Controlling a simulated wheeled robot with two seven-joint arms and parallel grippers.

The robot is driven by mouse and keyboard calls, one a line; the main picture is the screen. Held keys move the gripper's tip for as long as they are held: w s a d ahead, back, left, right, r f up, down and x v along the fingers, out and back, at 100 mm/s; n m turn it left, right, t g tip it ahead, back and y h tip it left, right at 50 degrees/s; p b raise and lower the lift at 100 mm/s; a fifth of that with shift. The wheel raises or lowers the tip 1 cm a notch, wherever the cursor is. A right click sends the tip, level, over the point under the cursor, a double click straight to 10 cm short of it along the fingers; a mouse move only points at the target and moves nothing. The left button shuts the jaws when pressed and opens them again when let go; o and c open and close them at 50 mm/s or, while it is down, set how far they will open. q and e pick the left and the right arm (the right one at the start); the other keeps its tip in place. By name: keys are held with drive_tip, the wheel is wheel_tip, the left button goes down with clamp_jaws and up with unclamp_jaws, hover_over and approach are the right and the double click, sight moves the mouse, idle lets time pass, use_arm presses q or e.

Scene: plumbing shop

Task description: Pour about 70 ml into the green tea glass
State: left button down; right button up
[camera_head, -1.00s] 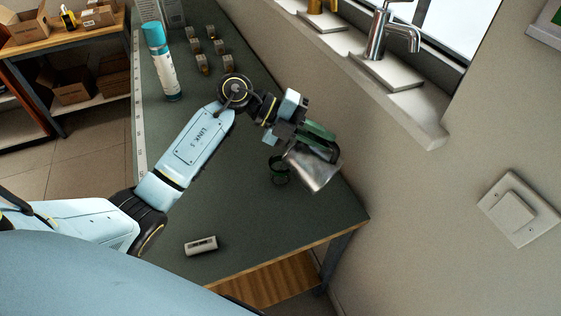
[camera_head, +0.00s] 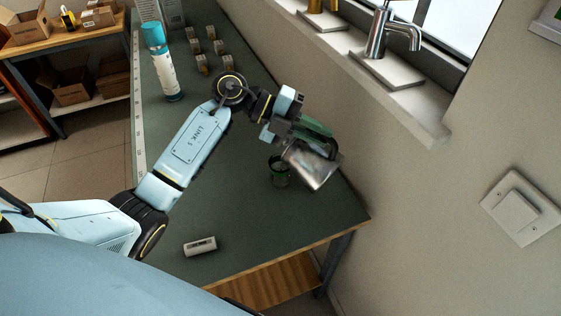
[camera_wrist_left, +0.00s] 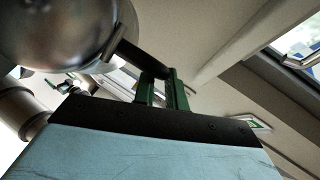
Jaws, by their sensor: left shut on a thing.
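My left gripper (camera_head: 312,132) is shut on a metal pitcher (camera_head: 312,168), seemingly by its handle, and holds it tilted above the bench near the wall. In the left wrist view the pitcher (camera_wrist_left: 65,30) fills the upper left, with the green fingers (camera_wrist_left: 162,90) at its dark handle. The green tea glass (camera_head: 279,172), small and dark with green showing, stands on the bench just left of the pitcher, which partly overlaps it in the head view. I cannot see the liquid or the level in the glass. My right gripper is not in view.
A small grey device (camera_head: 200,246) lies on the bench (camera_head: 230,215) near the front edge. A teal-capped spray can (camera_head: 161,62) and several small brass-coloured parts (camera_head: 201,64) stand farther back. A sill with faucets (camera_head: 388,40) runs along the right wall.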

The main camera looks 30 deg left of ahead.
sight(335, 168)
use_arm(q)
drive_tip(key=shift+w+a+r+h, duration=0.2)
drive_tip(key=shift+a+h, duration=0.1)
drive_tip(key=shift+a, duration=0.3)
idle(0.3)
drive_tip(key=shift+s+d, duration=0.15)
drive_tip(key=shift+d, duration=0.15)
drive_tip(key=d+y+p, duration=0.1)
drive_tip(key=d+f+y+p, duration=0.1)
drive_tip(key=s+d+y+p, duration=0.1)
drive_tip(key=p, duration=0.1)
drive_tip(key=shift+d+f+m, duration=0.3)
drive_tip(key=shift+f+m, duration=0.05)
drive_tip(key=shift+m, duration=0.05)
drive_tip(key=shift+f, duration=0.25)
drive_tip(key=shift+s+d+f+y+p, duration=0.1)
drive_tip(key=shift+d+f+y+p, duration=0.55)
drive_tip(key=shift+p, duration=0.2)
drive_tip(key=shift+s+d+f+m+y+p, duration=0.1)
drive_tip(key=shift+d+f+m+y+p, duration=0.3)
drive_tip(key=shift+d+f+y+p, duration=0.1)
drive_tip(key=shift+f, duration=0.25)
drive_tip(key=shift+d, duration=0.15)
